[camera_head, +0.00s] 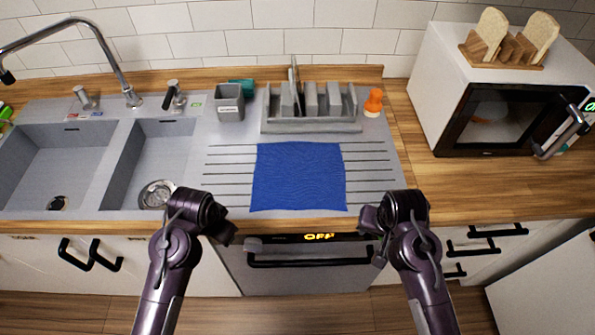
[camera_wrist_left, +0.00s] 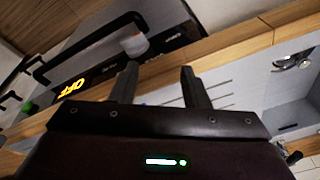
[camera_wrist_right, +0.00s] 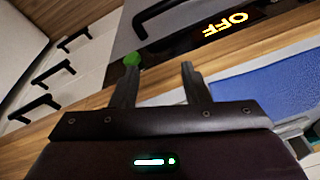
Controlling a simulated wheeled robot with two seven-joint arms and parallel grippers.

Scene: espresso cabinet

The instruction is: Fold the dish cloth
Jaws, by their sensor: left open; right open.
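A blue dish cloth (camera_head: 298,176) lies flat and spread out on the grooved drainboard of the sink unit. Its near edge is close to the counter's front edge. Part of it shows at the right of the right wrist view (camera_wrist_right: 262,92). My left gripper (camera_head: 232,236) is in front of the counter, to the left of the cloth and apart from it. Its two fingers stand apart and empty in the left wrist view (camera_wrist_left: 158,82). My right gripper (camera_head: 372,240) is in front of the counter, near the cloth's right side. Its fingers (camera_wrist_right: 158,80) are apart and empty.
A grey dish rack (camera_head: 310,125) stands behind the cloth, beside a grey holder (camera_head: 229,103) and an orange-topped bottle (camera_head: 373,103). A double sink (camera_head: 150,175) is to the left. A microwave (camera_head: 500,100) is at right. The drainboard beside the cloth is clear.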

